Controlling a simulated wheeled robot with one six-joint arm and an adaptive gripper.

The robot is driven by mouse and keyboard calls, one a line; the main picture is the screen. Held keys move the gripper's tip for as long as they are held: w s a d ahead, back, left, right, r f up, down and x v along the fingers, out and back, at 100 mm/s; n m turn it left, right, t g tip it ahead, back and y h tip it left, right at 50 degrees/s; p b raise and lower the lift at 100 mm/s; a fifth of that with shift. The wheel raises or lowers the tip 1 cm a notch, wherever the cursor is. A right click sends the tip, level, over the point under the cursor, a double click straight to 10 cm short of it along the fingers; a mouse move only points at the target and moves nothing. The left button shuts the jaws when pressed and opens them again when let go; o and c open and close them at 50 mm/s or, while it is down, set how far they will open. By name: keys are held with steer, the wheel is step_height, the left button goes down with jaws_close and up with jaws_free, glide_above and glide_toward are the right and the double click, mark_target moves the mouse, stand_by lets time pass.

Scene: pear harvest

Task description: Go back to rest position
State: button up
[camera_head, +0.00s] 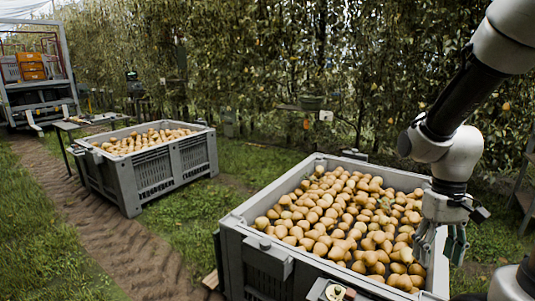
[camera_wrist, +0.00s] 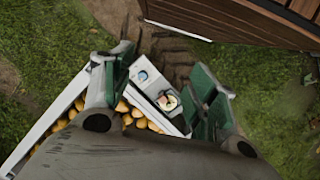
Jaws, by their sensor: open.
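My gripper (camera_head: 440,246) hangs pointing down at the right side of the near grey crate (camera_head: 262,262), by its right rim. The crate is full of yellow-brown pears (camera_head: 345,215). In the wrist view my gripper (camera_wrist: 160,84) has its two green-padded fingers spread wide, with nothing held between them. Part of the crate's pale rim (camera_wrist: 52,125) and some pears (camera_wrist: 138,120) show below the fingers.
A small grey fixture (camera_head: 330,291) with a reddish, pale round item stands at the near crate's front edge. A second pear-filled crate (camera_head: 125,180) stands at left on grass. A trailer (camera_head: 38,75) with orange boxes is farther back. A wooden-slatted surface (camera_wrist: 240,18) borders the wrist view's top.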

steer(key=s+r+t, duration=0.2)
steer(key=r+t, duration=0.1)
steer(key=r, duration=0.4)
steer(key=s+a+r+t, duration=0.1)
steer(key=s+r+t, duration=0.2)
steer(key=r, duration=0.5)
steer(key=shift+t, duration=0.3)
